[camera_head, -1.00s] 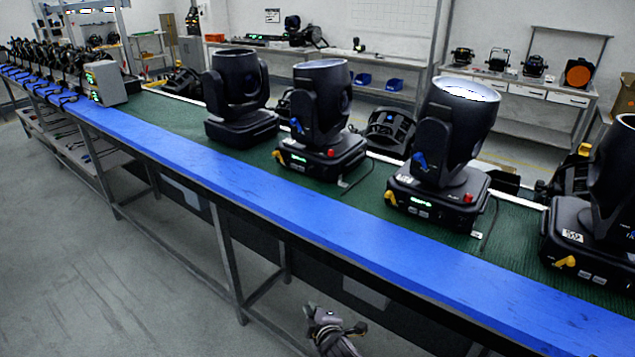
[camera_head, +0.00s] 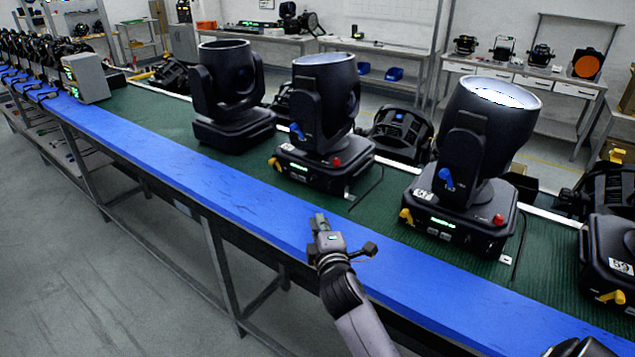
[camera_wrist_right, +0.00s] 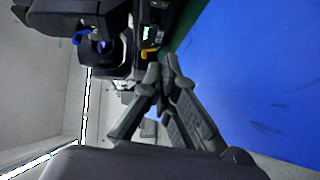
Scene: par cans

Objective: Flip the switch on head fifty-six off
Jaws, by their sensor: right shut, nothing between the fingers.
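Several black moving heads stand in a row on the green bench top. The middle one (camera_head: 325,125) and the larger one right of it (camera_head: 470,160) each show a lit green display, a yellow lever at the left front corner, a blue knob and a red button. Their number labels are too small to read surely, so I cannot tell which is fifty-six. My right gripper (camera_head: 319,222) is shut and empty over the blue front strip, in front of the middle head and apart from it. Its closed fingers (camera_wrist_right: 160,70) show in the wrist view, near a yellow lever (camera_wrist_right: 150,53).
A blue strip (camera_head: 200,185) runs along the bench's front edge and is clear near my gripper. A dark head (camera_head: 228,95) without visible display stands at left, another (camera_head: 612,250) at the right edge. A grey box (camera_head: 86,78) stands further left.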

